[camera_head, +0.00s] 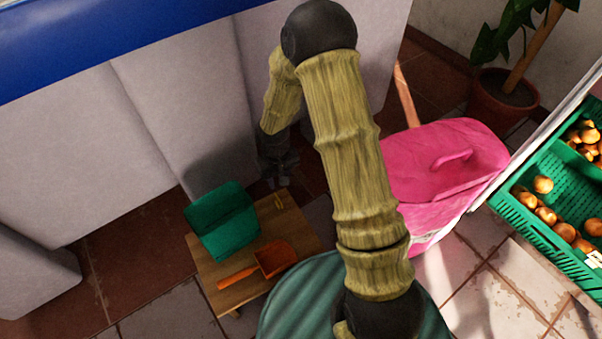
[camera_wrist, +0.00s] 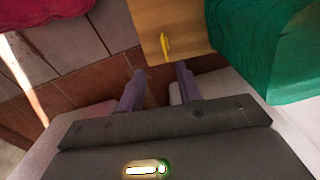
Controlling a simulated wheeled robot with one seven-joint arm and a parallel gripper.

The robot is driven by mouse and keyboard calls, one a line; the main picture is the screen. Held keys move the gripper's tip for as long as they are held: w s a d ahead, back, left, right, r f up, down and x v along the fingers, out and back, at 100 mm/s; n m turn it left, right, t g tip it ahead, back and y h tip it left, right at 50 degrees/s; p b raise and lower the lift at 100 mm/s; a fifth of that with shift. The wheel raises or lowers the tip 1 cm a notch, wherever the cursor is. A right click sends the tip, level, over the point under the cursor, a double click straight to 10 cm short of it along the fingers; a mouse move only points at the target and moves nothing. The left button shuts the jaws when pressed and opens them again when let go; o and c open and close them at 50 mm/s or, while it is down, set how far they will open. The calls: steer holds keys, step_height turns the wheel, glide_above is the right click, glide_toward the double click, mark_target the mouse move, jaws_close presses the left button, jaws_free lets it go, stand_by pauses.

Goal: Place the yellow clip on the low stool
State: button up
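The yellow clip (camera_head: 279,202) lies on the low wooden stool (camera_head: 205,272), near its far edge. In the wrist view the clip (camera_wrist: 165,46) shows on the stool's top (camera_wrist: 186,22), just beyond my fingertips. My gripper (camera_head: 277,183) hangs near the stool's far edge, beside the clip and apart from it. In the wrist view my gripper (camera_wrist: 160,80) is open, with its two fingers spread and nothing between them.
A green object (camera_head: 222,222) and an orange scoop (camera_head: 270,260) share the stool top. A pink lidded bin (camera_head: 440,165) stands to the right. Green produce crates (camera_head: 560,205) are at far right. A pale panelled wall (camera_head: 140,150) rises behind the stool.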

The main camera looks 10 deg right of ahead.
steer(key=s+d+r+m+t, duration=0.1)
steer(key=s+d+r, duration=0.3)
steer(key=r, duration=0.5)
steer(key=s+d+r+m+t, duration=0.1)
steer(key=s+d+r+m, duration=0.1)
steer(key=s+d+r, duration=0.3)
steer(key=s+r, duration=0.4)
steer(key=r, duration=0.1)
steer(key=shift+s+r, duration=0.15)
steer(key=shift+s, duration=0.15)
steer(key=shift+d, duration=0.1)
step_height(320, 180, up, 11)
steer(key=p, duration=1.1)
steer(key=shift+r, duration=0.2)
steer(key=shift+f, duration=0.1)
